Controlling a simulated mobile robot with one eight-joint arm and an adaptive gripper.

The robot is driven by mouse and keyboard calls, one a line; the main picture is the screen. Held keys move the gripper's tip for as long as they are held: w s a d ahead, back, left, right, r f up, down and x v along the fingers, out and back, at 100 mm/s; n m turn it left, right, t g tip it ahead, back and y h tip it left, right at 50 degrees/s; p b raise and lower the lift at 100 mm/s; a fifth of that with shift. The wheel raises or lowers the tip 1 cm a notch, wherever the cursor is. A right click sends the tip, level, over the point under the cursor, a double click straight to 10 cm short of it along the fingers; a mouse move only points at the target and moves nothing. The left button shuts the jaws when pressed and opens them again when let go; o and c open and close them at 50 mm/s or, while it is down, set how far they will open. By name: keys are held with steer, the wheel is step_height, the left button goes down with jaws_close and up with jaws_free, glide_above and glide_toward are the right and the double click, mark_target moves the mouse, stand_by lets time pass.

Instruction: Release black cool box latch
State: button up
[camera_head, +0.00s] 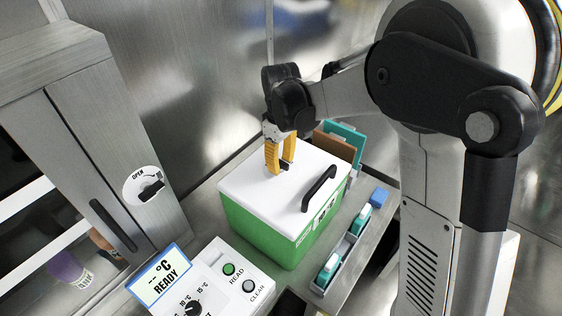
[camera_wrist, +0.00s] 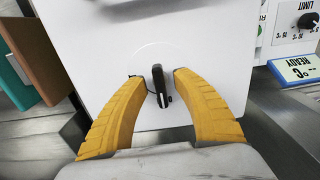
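The cool box has a green body (camera_head: 262,232) and a white lid (camera_head: 262,193), which also fills the middle of the wrist view (camera_wrist: 110,45). The lid appears closed. The black latch (camera_wrist: 158,84) stands on the lid inside a faint ring. My gripper (camera_head: 280,171) is over the far part of the lid, pointing down. In the wrist view, its yellow fingers (camera_wrist: 160,77) are open on either side of the latch, with small gaps showing. A black handle (camera_head: 319,188) stands on the lid's right side. Whether the fingertips touch the lid is unclear.
A control panel with a READY display (camera_head: 160,275) and buttons stands in front of the box. A tray (camera_head: 343,262) with teal-and-white items lies to the right. Teal and brown panels (camera_head: 340,143) stand behind. A metal cabinet (camera_head: 95,130) is on the left.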

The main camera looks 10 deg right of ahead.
mark_target(281, 161)
steer(key=shift+r, duration=0.1)
step_height(281, 161, up, 12)
stand_by(0.4)
steer(key=s+d+m+t+b, duration=0.1)
steer(key=s+d, duration=0.1)
steer(key=s, duration=0.1)
steer(key=s+d+m+t+b, duration=0.1)
steer(key=s+d+m+b, duration=0.1)
steer(key=s, duration=0.2)
steer(key=s+d+f+m+t+b, duration=0.1)
steer(key=s+d, duration=0.2)
steer(key=shift+s, duration=0.2)
steer(key=s+d+f+m+t+b, duration=0.4)
steer(key=s+f, duration=0.3)
steer(key=s, duration=0.3)
steer(key=shift+d+f+m, duration=0.25)
steer(key=shift+f+m, duration=0.05)
steer(key=shift+m, duration=0.3)
